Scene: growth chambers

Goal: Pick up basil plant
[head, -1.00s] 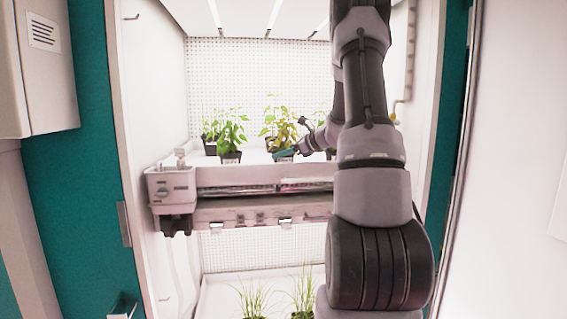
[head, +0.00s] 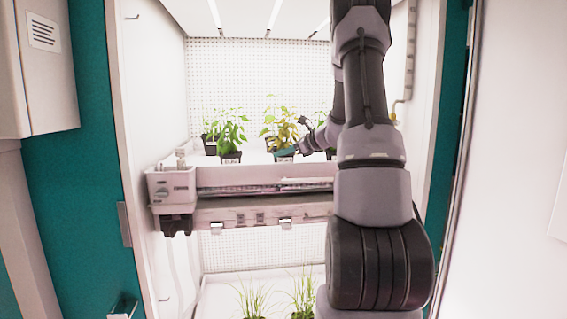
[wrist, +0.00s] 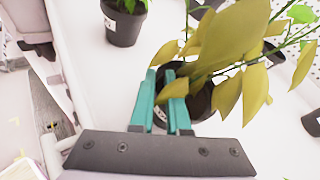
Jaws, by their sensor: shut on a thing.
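A plant with yellowish leaves (wrist: 235,45) stands in a black pot (wrist: 200,102) in the wrist view; in the head view this plant (head: 285,128) is at the middle of the upper shelf. My gripper (wrist: 163,78) has teal fingers and is shut on the pot's near rim, with the fingers a small gap apart. In the head view my gripper (head: 285,152) is at the front of the pot. Leaves and fingers hide part of the pot. I cannot tell whether its base touches the shelf.
Green plants in dark pots (head: 231,157) stand to the left on the white upper shelf (head: 240,176). Another black pot (wrist: 122,24) is close by in the wrist view. Grass-like plants (head: 252,300) are on the lower level. Chamber walls flank the shelf.

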